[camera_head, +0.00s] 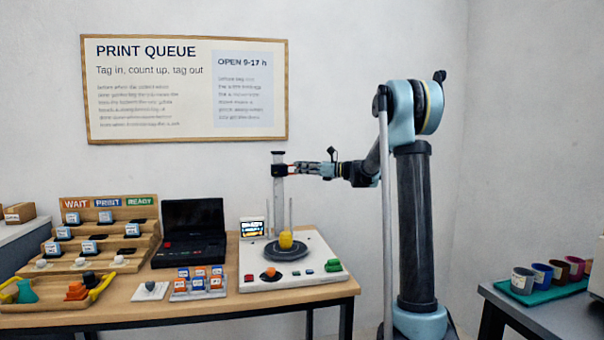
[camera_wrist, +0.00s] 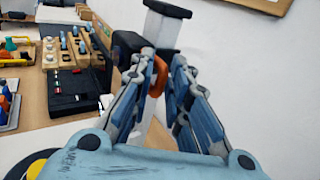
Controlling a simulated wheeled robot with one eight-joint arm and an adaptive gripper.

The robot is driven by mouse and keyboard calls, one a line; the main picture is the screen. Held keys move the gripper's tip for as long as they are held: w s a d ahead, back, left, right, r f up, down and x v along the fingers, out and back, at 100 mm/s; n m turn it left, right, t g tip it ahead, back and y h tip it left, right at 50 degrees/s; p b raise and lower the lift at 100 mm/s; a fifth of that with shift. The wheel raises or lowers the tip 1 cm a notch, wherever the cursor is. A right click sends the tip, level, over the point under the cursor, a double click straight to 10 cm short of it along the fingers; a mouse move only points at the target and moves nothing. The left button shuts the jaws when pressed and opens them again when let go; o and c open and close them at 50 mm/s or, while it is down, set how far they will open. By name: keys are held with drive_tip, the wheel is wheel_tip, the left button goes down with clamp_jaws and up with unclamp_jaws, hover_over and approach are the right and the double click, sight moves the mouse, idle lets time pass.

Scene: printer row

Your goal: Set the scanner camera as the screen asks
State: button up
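The scanner (camera_head: 310,270) is a white base with a dark turntable, and a yellow object (camera_head: 286,240) stands on the turntable. A grey post (camera_head: 279,200) rises behind it. A dark camera carriage (camera_head: 279,171) sits high on the post, with an orange knob (camera_wrist: 159,76) on its side. My gripper (camera_head: 292,169) reaches in from the right at carriage height. In the wrist view its fingers (camera_wrist: 160,66) lie close on both sides of the orange knob and appear shut on it. The small screen (camera_head: 252,227) behind the base is lit, but its content is too small to read.
A black laptop-like device (camera_head: 192,235) and a wooden rack (camera_head: 110,235) of tagged blocks stand to the left. A clear tray of small blocks (camera_head: 199,284) lies in front. Thin upright rods (camera_head: 290,215) stand near the post. A side table at right holds several cups (camera_head: 541,275).

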drive_tip(key=shift+o, duration=1.4)
drive_tip(key=shift+w+d, duration=0.15)
drive_tip(key=shift+w, duration=0.3)
drive_tip(key=shift+s, duration=0.15)
drive_tip(key=shift+s+a+f, duration=0.1)
drive_tip(key=shift+a, duration=0.1)
drive_tip(key=shift+d, duration=0.1)
drive_tip(key=v, duration=1.2)
